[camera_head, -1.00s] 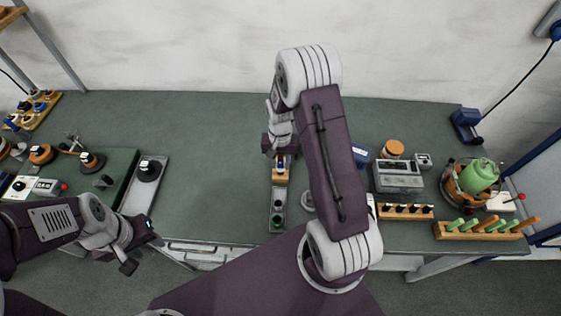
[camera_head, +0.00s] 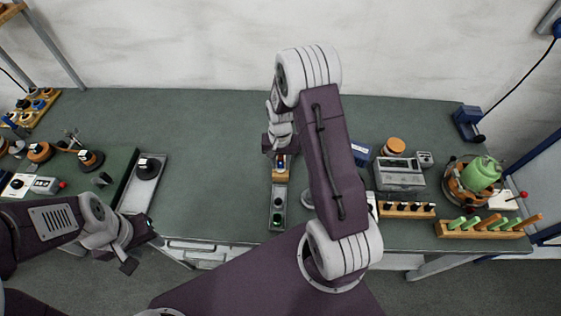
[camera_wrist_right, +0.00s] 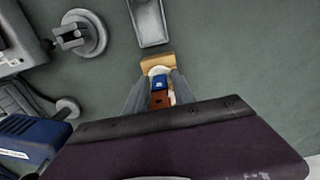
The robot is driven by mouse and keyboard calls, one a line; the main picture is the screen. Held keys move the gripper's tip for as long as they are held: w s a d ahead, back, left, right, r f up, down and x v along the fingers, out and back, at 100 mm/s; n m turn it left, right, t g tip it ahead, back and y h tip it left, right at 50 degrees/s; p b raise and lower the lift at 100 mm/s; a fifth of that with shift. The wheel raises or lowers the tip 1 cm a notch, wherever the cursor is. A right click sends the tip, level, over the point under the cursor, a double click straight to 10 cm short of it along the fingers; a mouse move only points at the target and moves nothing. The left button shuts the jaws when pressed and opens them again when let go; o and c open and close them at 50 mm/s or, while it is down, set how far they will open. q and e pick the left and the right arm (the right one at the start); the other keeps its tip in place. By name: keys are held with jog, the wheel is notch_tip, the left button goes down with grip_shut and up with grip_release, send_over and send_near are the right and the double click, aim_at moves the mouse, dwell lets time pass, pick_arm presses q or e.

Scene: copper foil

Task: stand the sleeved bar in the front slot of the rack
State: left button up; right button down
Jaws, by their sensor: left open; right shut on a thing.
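My right gripper (camera_head: 281,155) is shut on the sleeved bar, over the middle of the bench. In the right wrist view the fingers (camera_wrist_right: 160,92) hold this bar (camera_wrist_right: 160,99), copper-brown with a blue sleeve part. A small wooden block (camera_head: 281,176), which looks like the rack, is just below the gripper in the head view; it also shows in the wrist view (camera_wrist_right: 151,66). The bar's lower end is hidden, so I cannot tell whether it is in a slot. My left gripper (camera_head: 143,250) is open and empty at the bench's front left.
A round grey fixture (camera_head: 307,200), grey instrument (camera_head: 398,176) and wooden peg rack (camera_head: 405,211) are to the right. The bench (camera_head: 215,150) left of the right gripper is clear.

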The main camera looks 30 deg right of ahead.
jog(key=shift+f, duration=0.3)
dwell(0.4)
jog(key=shift+f+b, duration=0.4)
jog(key=c, duration=1)
grip_release()
jog(key=shift+o, duration=0.2)
notch_tip(320, 180, up, 9)
jog(key=shift+r+b, duration=0.1)
jog(key=shift+b, duration=0.3)
jog(key=o, duration=0.3)
jog(key=shift+r, duration=0.15)
jog(key=shift+r+p, duration=0.3)
jog(key=shift+p, duration=0.2)
